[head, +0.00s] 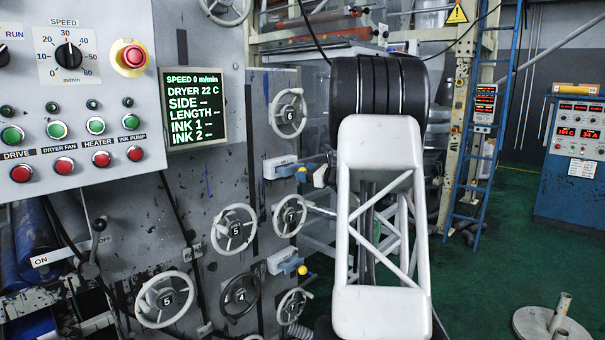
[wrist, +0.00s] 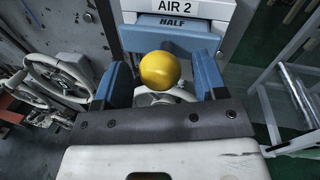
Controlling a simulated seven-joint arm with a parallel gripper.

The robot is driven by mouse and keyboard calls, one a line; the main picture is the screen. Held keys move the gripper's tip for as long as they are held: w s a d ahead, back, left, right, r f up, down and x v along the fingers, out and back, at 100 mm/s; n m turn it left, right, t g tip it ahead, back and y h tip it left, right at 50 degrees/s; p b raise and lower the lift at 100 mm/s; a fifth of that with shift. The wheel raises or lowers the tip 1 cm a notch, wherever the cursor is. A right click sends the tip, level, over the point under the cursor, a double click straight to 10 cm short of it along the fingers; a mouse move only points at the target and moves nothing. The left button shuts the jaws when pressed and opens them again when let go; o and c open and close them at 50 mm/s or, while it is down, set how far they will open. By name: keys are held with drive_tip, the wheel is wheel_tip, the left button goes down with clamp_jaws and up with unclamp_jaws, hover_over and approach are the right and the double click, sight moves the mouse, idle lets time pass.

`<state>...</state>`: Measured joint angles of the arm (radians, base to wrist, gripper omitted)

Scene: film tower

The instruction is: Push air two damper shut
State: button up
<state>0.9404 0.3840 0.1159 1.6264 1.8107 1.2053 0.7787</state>
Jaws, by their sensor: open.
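The air two damper (wrist: 235,12) is in the wrist view, a grey housing labelled AIR 2 with a blue slide below it. Its indicator plate (wrist: 172,22) reads HALF. A yellow ball knob (wrist: 160,70) stands out in front of the slide. My gripper (wrist: 163,64) is open, with one blue finger on each side of the knob. I cannot tell whether either finger touches it. In the head view my arm hides much of this area; a damper unit (head: 280,166) with a blue slide shows just left of my arm.
Another damper unit (head: 281,261) with a yellow knob (head: 302,270) sits lower on the panel. Several handwheels stick out nearby, such as wheel 7 (head: 290,215) and wheel 6 (head: 288,113). A blue ladder (head: 497,110) stands at the right. Green floor (head: 490,265) is open there.

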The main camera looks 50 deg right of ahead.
sight(296, 169)
drive_tip(key=shift+w+a, duration=0.15)
drive_tip(key=shift+w, duration=0.55)
clamp_jaws()
drive_tip(key=shift+w, duration=1.85)
unclamp_jaws()
drive_tip(key=shift+s, duration=0.15)
